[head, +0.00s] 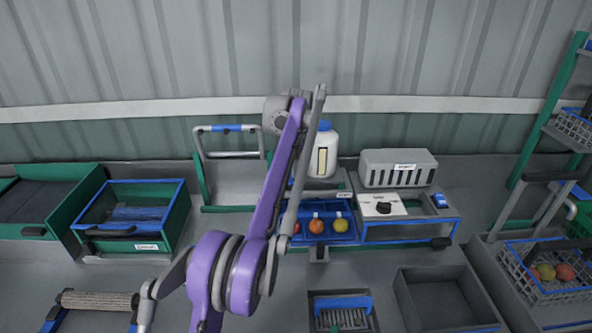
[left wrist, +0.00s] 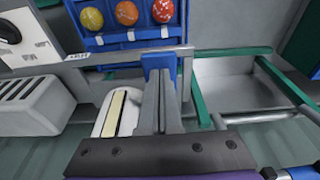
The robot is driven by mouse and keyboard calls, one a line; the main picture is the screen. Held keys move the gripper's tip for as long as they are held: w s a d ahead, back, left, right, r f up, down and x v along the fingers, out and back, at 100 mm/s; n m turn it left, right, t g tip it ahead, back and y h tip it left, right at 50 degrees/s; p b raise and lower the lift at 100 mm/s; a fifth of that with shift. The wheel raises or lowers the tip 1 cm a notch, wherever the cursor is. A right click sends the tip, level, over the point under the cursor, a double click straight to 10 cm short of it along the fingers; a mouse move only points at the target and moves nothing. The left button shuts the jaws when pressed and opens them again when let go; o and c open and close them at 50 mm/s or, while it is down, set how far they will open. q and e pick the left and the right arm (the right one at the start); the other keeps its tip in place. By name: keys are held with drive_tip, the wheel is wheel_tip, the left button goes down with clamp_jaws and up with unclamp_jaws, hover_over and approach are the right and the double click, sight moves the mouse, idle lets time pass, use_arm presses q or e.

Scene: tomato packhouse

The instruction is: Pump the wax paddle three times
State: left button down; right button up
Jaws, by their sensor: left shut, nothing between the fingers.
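The wax dispenser is a white bottle (head: 323,155) with a cream strip down its front, standing at the back of the bench. A blue piece (head: 325,126) on its top looks like the paddle, partly behind my left arm. In the left wrist view the white bottle (left wrist: 118,112) is left of my fingers, and a blue piece (left wrist: 157,61) shows just beyond the fingertips. My left gripper (left wrist: 160,80) is shut and empty, over or against the blue piece; I cannot tell if they touch. In the head view my arm hides the fingers. My right gripper is not in view.
A blue tray with several fruits (head: 347,238) lies in front of the bottle. A grey slotted box (head: 398,170) and a white panel with a black knob (head: 383,206) stand to its right. A grey frame with a handle (head: 230,128) stands left. A dark empty bin (head: 438,300) sits in front.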

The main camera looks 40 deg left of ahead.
use_arm(q)
drive_tip(key=shift+f, duration=0.1)
drive_tip(key=shift+f+b, duration=0.7)
drive_tip(key=shift+f, duration=0.9)
drive_tip(key=shift+r, duration=0.1)
drive_tip(key=shift+r+p, duration=0.7)
drive_tip(key=shift+r, duration=0.2)
drive_tip(key=shift+r+p, duration=0.65)
drive_tip(key=shift+r, duration=0.25)
drive_tip(key=shift+f, duration=0.2)
